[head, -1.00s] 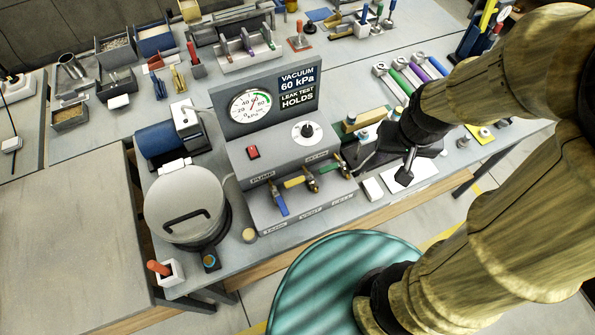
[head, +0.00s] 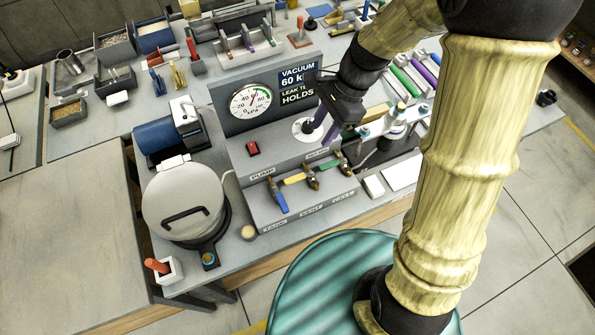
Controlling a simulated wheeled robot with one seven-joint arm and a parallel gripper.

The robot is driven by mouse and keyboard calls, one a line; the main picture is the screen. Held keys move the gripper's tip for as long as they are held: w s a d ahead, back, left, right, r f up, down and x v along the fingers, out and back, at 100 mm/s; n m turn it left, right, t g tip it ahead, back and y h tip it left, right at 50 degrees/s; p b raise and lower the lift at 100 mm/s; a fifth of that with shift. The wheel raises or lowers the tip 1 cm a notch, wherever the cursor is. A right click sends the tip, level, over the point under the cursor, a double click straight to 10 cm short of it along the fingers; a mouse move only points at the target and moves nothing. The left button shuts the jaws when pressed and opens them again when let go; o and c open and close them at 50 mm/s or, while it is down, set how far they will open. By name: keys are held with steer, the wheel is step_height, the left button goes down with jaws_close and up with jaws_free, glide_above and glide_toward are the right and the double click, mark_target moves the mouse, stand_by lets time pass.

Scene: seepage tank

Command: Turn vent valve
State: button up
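The vent valve (head: 292,181) has a yellow handle and a brass body. It sits in the middle of three valves on the front ledge of the grey panel, above the VENT label (head: 311,211). The blue-handled tank valve (head: 278,197) is to its left, and the green-handled valve (head: 331,166) is to its right. My gripper (head: 322,132) points down beside the round white dial (head: 308,129) on the panel, behind and above the valves. It is apart from the vent valve. Its fingers are dark and small, so their opening is unclear.
The pressure gauge (head: 250,101) and vacuum sign (head: 297,86) stand upright at the panel's back. A red switch (head: 253,148) is at the left. A lidded round tank (head: 184,203) stands left of the panel. A white block (head: 374,185) lies to the right.

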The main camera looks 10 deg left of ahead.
mark_target(294, 178)
steer(key=p+x, duration=0.1)
steer(key=x, duration=1.6)
steer(key=shift+d+f, duration=0.1)
steer(key=shift+f, duration=0.2)
jaws_close()
